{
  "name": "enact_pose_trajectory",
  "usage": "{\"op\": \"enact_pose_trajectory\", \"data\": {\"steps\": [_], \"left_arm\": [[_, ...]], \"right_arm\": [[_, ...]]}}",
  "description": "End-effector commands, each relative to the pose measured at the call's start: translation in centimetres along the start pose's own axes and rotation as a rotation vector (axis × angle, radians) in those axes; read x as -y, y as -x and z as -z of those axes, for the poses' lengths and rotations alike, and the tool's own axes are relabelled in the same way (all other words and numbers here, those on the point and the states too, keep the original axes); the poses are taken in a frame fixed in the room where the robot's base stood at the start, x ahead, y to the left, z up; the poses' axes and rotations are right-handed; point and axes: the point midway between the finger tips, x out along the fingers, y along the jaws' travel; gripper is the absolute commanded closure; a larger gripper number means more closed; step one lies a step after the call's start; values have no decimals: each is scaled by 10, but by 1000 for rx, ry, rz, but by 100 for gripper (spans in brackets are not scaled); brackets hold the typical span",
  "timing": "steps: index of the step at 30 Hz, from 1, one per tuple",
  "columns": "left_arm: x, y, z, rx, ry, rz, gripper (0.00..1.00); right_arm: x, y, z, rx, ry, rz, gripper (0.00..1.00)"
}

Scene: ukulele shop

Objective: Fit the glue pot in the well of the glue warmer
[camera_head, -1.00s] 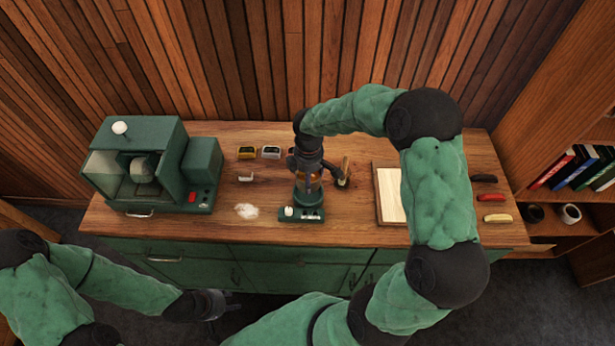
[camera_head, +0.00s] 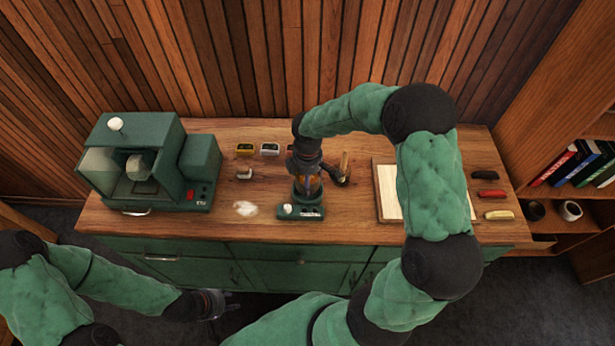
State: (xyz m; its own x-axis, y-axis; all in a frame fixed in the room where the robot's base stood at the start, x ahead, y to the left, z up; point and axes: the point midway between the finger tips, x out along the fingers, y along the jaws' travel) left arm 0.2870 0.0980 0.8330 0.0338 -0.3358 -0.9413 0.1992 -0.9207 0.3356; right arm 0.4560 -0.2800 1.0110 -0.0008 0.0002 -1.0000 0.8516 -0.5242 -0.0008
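The glue warmer (camera_head: 288,211) is a low dark green unit with a pale knob at its front, standing at the front middle of the worktop. My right gripper (camera_head: 308,186) points down over it with its fingers around the glue pot (camera_head: 314,185), of which only a bit of amber shows. The pot is upright, at the warmer's round well. The fingers hide the well's rim, so I cannot tell how deep the pot sits. My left gripper (camera_head: 220,302) is open and empty, low in front of the cabinet, away from the warmer.
A brush-like tool with a wooden handle (camera_head: 344,166) stands close right of my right gripper. A green machine (camera_head: 141,165) fills the left of the worktop (camera_head: 250,223). Small tuners (camera_head: 245,149) lie at the back. A pale board (camera_head: 391,193) lies right, partly behind my arm.

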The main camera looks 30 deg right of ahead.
Motion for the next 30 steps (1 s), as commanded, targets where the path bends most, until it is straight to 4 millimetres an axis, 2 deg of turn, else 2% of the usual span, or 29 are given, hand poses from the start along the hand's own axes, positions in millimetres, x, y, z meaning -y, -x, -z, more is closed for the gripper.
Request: {"op": "enact_pose_trajectory", "data": {"steps": [15, 30], "left_arm": [[8, -24, 1, 0, 0, 0, 60], [9, -25, 1, 0, 0, 0, 60]], "right_arm": [[0, -35, 0, -1, 0, -1, 68], [-1, -37, 0, -1, 0, -1, 68]]}}
